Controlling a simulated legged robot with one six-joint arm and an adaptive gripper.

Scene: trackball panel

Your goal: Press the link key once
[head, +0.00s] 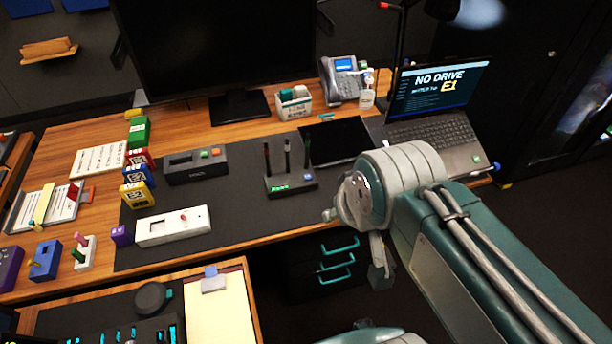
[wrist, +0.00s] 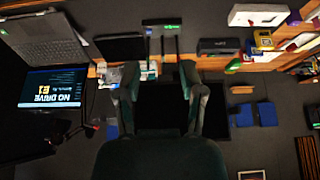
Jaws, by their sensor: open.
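A dark panel (head: 112,304) with a round black knob or ball (head: 150,298) and several cyan-lit marks lies at the lower left of the head view, partly cut off by the frame. No key there has a readable label, so I cannot tell which is the link key. My gripper (head: 355,243) is in the air in front of the desk's right part, well to the right of that panel. In the wrist view my gripper (wrist: 160,78) shows two spread fingers with nothing between them. I cannot make out the panel in the wrist view.
A clipboard (head: 222,312) lies beside the panel. The desk mat (head: 235,215) holds a white box (head: 172,226), a dark box with orange and green keys (head: 196,168) and a three-rod stand (head: 292,184). A laptop (head: 440,135) stands at the right, a monitor (head: 215,45) behind.

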